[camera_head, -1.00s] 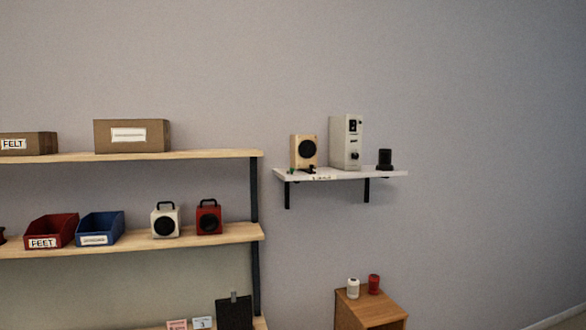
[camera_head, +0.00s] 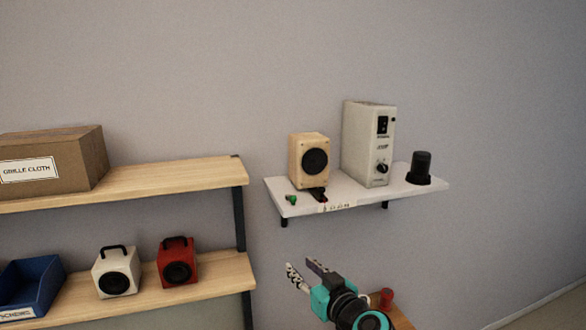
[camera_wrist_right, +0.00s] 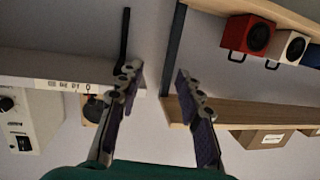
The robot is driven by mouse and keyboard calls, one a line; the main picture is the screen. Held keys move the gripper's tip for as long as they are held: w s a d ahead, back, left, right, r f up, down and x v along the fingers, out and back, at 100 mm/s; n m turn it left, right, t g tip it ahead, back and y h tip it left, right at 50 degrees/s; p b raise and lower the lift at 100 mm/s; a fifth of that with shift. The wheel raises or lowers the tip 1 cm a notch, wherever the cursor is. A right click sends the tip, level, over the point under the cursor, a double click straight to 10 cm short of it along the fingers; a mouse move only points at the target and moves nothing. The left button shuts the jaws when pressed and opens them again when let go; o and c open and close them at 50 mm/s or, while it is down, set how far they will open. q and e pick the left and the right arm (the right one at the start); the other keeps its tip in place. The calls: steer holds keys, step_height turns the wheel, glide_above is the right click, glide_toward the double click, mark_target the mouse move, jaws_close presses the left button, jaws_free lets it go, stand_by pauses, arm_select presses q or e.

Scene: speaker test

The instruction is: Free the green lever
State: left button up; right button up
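A small green piece, seemingly the green lever (camera_head: 291,199), is at the front left corner of the white wall shelf (camera_head: 400,196). It is too small to tell what holds it. A wooden speaker (camera_head: 304,156) stands just behind it, with a dark flat piece (camera_head: 317,195) at its front. My right gripper (camera_head: 301,267) is below and in front of the shelf, apart from it. In the right wrist view its two fingers (camera_wrist_right: 158,72) are spread and empty, with the shelf edge to the left. My left gripper is not in view.
A grey amplifier box (camera_head: 367,145) and a black cylinder on a base (camera_head: 420,169) stand on the shelf's right part. A wooden rack (camera_head: 205,182) at left holds a cardboard box (camera_head: 60,165), a white speaker (camera_head: 116,272) and a red speaker (camera_head: 178,263). A red can (camera_head: 386,297) is below.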

mark_target(294, 200)
steer(key=w+r+m+t+h+p, duration=0.1)
steer(key=w+r+t+p, duration=0.2)
steer(key=w+r+p, duration=0.6)
steer(key=shift+h, duration=0.3)
steer(key=w, duration=0.2)
steer(key=w+a+r+b, duration=0.1)
steer(key=w, duration=0.1)
steer(key=w+a, duration=0.1)
steer(key=w, duration=0.1)
steer(key=shift+w+a+r, duration=0.2)
steer(key=shift+w+r, duration=0.05)
steer(key=shift+r, duration=0.15)
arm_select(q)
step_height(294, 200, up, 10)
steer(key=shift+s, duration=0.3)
arm_select(e)
steer(key=shift+s, duration=0.1)
steer(key=shift+c, duration=0.3)
jaws_close()
